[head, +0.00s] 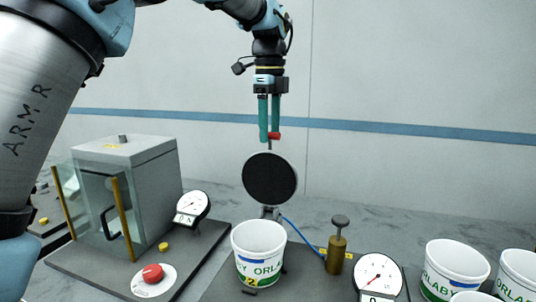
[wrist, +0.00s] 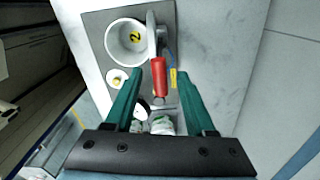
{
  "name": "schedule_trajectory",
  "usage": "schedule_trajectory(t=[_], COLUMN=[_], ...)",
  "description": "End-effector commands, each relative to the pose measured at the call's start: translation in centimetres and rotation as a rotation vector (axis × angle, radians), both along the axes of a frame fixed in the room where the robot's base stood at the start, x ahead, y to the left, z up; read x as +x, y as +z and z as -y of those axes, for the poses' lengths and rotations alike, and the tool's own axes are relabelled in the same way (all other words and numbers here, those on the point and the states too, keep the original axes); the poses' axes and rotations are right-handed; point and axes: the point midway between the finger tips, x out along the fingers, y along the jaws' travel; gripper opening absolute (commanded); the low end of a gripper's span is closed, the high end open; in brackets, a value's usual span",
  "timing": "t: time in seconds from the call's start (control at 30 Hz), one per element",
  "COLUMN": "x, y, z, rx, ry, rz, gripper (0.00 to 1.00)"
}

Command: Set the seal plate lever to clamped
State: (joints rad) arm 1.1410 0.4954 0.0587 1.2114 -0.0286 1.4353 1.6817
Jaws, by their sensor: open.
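The seal plate (head: 270,178) is a round black disc that stands upright behind a white cup (head: 258,255); in the wrist view it shows nearly edge-on beside the cup (wrist: 109,42). The lever's red handle (head: 275,135) sticks up above the disc. In the wrist view the red handle (wrist: 158,77) lies between my two green fingers, with clear space on both sides. My gripper (head: 268,137) is open, pointing down at the handle, and it also shows in the wrist view (wrist: 157,76). The lever's lower part is hidden behind the disc in the head view.
A brass post with a grey knob (head: 337,250) and a dial gauge (head: 379,277) stand right of the cup. A grey glass-fronted cabinet (head: 125,185) and a red button (head: 153,273) are at left. More white cups (head: 453,268) stand at right. A blue hose runs behind the cup.

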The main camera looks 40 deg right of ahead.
Motion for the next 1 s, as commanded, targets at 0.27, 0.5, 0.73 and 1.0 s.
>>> schedule_trajectory(t=[0.27,0.5,0.73,1.0], x=[-0.1,0.0,0.0,0.0], y=[-4.8,-6.8,-7.0,-7.0], z=[-0.1,-0.1,-0.1,-0.1], rx=[0.004,0.001,0.0,0.0], ry=[-0.001,0.001,0.001,0.0], rz=[-0.001,0.0,0.001,0.001], gripper=[0.55,0.55,0.55,0.32])
